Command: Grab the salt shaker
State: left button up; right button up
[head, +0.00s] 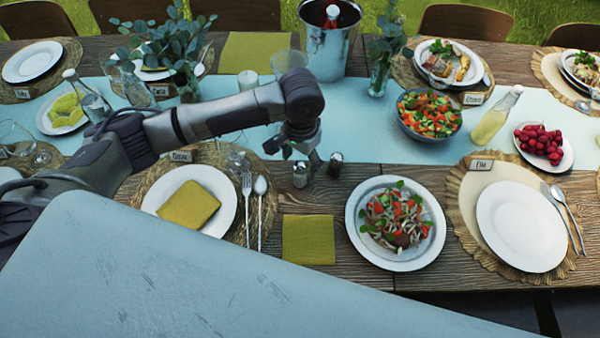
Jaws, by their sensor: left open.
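Two small shakers stand side by side near the middle of the table. The lighter one, which looks like the salt shaker (300,175), is on the left, and a darker one, likely the pepper shaker (335,165), is just to its right. My left gripper (302,150) hangs from the arm that comes in from the left. It points down close above the lighter shaker, open and holding nothing that I can see. Its fingers are small and dark, so I cannot tell exactly how they line up with the shaker. My right gripper is not in view.
A plate with a yellow napkin (189,204), a fork (247,210) and a spoon (260,212) lie to the left. A plate of salad (397,223) is at the lower right. A metal ice bucket (327,50) and a leafy glass vase (381,70) stand behind.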

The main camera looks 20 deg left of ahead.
aim_at(299, 175)
pick_arm(q)
jog(key=shift+s+a+f+p, duration=0.1)
jog(key=shift+s+f+p, duration=0.05)
jog(key=shift+f, duration=1.4)
jog(key=shift+s+f+p, duration=0.15)
jog(key=shift+f, duration=1.4)
jog(key=c, duration=1.3)
